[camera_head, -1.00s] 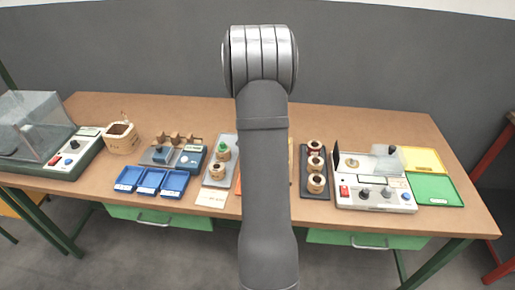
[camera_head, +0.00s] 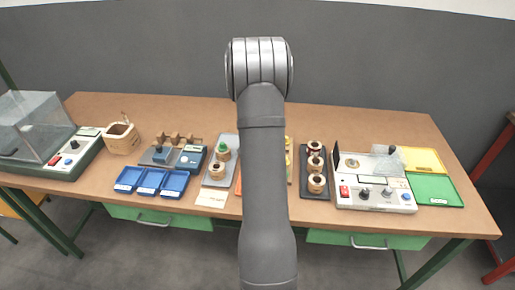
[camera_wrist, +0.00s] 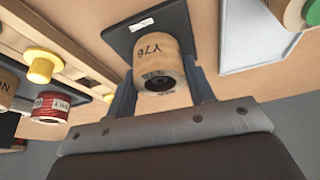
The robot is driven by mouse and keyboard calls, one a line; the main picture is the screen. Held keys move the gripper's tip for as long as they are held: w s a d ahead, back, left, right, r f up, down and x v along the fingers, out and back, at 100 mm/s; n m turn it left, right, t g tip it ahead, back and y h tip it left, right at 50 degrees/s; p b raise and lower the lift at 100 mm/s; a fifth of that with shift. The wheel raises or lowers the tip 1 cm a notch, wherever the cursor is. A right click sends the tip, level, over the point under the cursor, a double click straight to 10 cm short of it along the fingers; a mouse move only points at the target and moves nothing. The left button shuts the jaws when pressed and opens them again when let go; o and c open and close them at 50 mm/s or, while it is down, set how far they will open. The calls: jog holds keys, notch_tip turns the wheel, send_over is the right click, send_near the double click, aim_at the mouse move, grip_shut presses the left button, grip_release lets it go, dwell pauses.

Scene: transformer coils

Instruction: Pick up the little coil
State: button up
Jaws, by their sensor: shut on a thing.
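In the wrist view, a small tan coil (camera_wrist: 160,66) marked "Y76", with a dark hole in its end, sits between the two fingers of my gripper (camera_wrist: 162,82). The gripper is shut on it. A dark pad with a small white label (camera_wrist: 122,38) is just behind the coil; I cannot tell whether the coil still touches it. In the head view my own arm hides the gripper and this coil.
In the wrist view, a red-wound coil (camera_wrist: 52,106) and a yellow spool (camera_wrist: 40,66) lie left. The head view shows a dark tray of coils (camera_head: 316,192), a control box (camera_head: 372,198), blue bins (camera_head: 150,182) and a grey tray with a green-topped coil (camera_head: 222,152).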

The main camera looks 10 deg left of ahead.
jog(key=shift+r, duration=0.5)
notch_tip(320, 180, up, 4)
jog(key=shift+d+f, duration=0.15)
jog(key=shift+f, duration=0.05)
jog(key=s+d+r, duration=0.4)
jog(key=d+r, duration=0.2)
jog(key=d, duration=0.4)
jog(key=w+a+f+n, duration=0.1)
jog(key=w+a+f, duration=0.1)
jog(key=a, duration=0.5)
jog(key=w+a+f+n+y, duration=0.1)
jog(key=w+a, duration=0.3)
jog(key=a, duration=0.4)
jog(key=w+a+f+n+y, duration=0.1)
jog(key=w+a+f+n, duration=0.1)
jog(key=a, duration=0.5)
jog(key=shift+w+a+f+n, duration=0.25)
jog(key=shift+w+f+n, duration=0.15)
jog(key=shift+w+f, duration=0.35)
jog(key=shift+w+a+f, duration=0.1)
jog(key=shift+a+f, duration=0.2)
jog(key=shift+f, duration=1.85)
